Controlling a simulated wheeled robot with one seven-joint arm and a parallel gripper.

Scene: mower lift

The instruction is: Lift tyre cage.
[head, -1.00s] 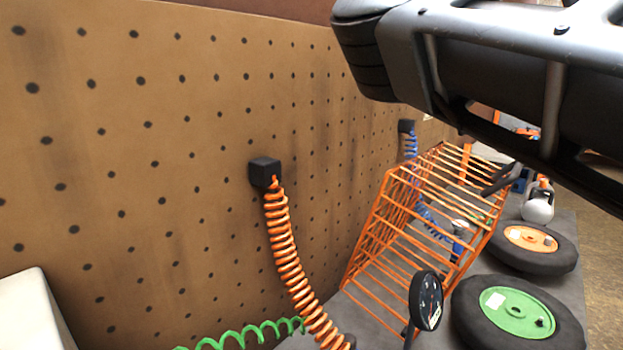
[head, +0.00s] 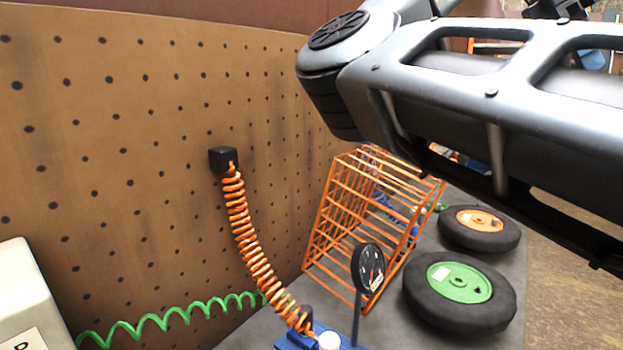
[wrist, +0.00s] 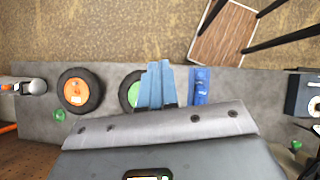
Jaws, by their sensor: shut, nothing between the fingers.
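The orange wire tyre cage (head: 352,205) stands on the grey bench against the pegboard wall in the head view, its bars slanting. My arm hides its far right part. In the head view my arm crosses the upper right and the fingers are not visible.
The green-hubbed wheel also shows in the head view (head: 425,307), beside an orange-hubbed wheel (head: 480,239). A round gauge (head: 369,268) stands before the cage. An orange coiled hose (head: 245,235) and a green one (head: 150,323) hang near the wall. Open floor (wrist: 100,30) lies beyond the bench.

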